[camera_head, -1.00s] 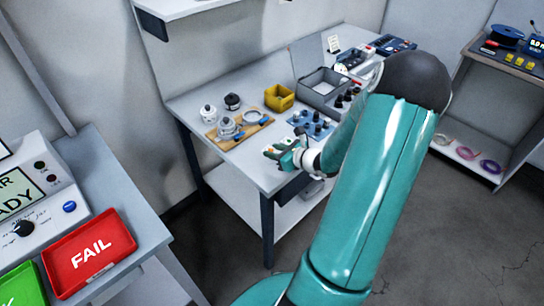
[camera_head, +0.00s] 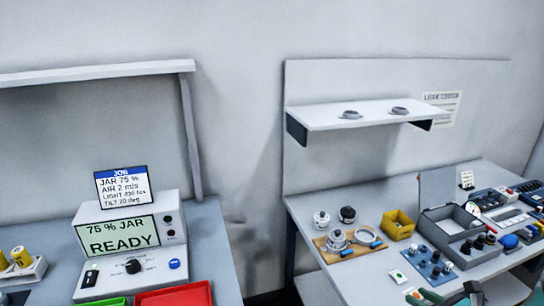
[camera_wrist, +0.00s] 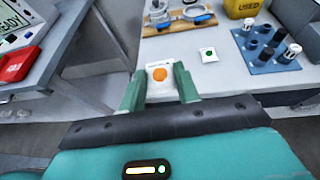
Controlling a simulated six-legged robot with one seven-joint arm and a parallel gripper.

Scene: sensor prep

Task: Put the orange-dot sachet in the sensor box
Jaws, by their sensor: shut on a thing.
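The white orange-dot sachet (camera_wrist: 160,74) is between the two green fingers of my gripper (camera_wrist: 160,80) in the wrist view. My gripper is shut on it near the table's front edge. In the head view, the orange-dot sachet (camera_head: 413,293) shows at the bottom, beside my gripper (camera_head: 445,297), which is partly cut off. The sensor box, a grey open box (camera_head: 432,232) with its lid raised, stands further back and right on the table. Part of a grey box (camera_wrist: 296,22) shows at the wrist view's upper right.
A green-dot sachet (camera_head: 398,276) lies flat near the held one. A blue holder (camera_head: 428,264) with several vials stands between there and the box. A yellow bin (camera_head: 400,224) and a wooden board (camera_head: 350,250) with a jar are behind. A red tray (camera_head: 178,296) is left.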

